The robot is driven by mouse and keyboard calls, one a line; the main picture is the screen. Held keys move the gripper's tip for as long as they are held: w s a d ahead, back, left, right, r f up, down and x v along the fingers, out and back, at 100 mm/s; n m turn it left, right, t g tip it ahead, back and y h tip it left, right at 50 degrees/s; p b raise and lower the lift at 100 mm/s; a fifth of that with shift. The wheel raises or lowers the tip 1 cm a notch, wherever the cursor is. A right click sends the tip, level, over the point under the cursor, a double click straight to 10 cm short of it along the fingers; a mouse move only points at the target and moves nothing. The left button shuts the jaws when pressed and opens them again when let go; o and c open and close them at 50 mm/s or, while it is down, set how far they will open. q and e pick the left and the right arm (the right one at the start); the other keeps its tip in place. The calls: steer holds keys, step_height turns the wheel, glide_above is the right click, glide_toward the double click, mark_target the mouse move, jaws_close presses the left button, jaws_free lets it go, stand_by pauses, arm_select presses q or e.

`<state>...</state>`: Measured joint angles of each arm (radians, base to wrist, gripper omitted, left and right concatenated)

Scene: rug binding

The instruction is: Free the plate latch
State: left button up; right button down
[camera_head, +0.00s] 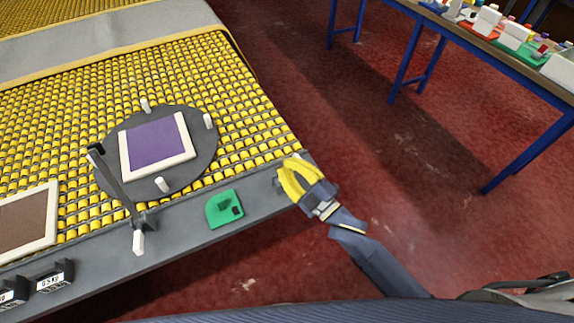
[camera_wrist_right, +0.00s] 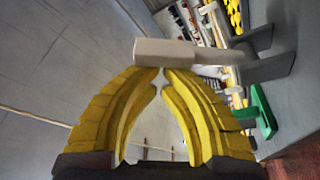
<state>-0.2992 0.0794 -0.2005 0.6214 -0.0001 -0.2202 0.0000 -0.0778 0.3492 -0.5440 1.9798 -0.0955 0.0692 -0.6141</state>
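A round grey plate (camera_head: 203,160) sits on the bed of yellow rollers and carries a purple panel (camera_head: 156,142) with a cream border. At its near left side stands a latch: a dark bar (camera_head: 117,179) with a black tip, and a white handle (camera_head: 138,242) at the table's front edge. A white handle (camera_wrist_right: 170,52) on a grey bracket (camera_wrist_right: 262,70) also shows beyond my fingertips in the right wrist view. My right gripper (camera_head: 293,172), with yellow fingers, is at the table's near right corner, well right of the latch. Its fingertips meet and hold nothing visible. My left gripper is out of view.
A green block (camera_head: 224,208) is fixed on the grey front rail between the latch and my right gripper. White pegs (camera_head: 162,184) stand around the plate. A brown framed panel (camera_head: 27,220) lies at left. A blue-legged table (camera_head: 468,36) with several items stands at upper right.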

stand_by(0.3)
steer(key=s+a+r, duration=0.1)
steer(key=a+r, duration=0.2)
steer(key=v, duration=1)
steer(key=shift+f, duration=0.3)
steer(key=shift+s, duration=0.1)
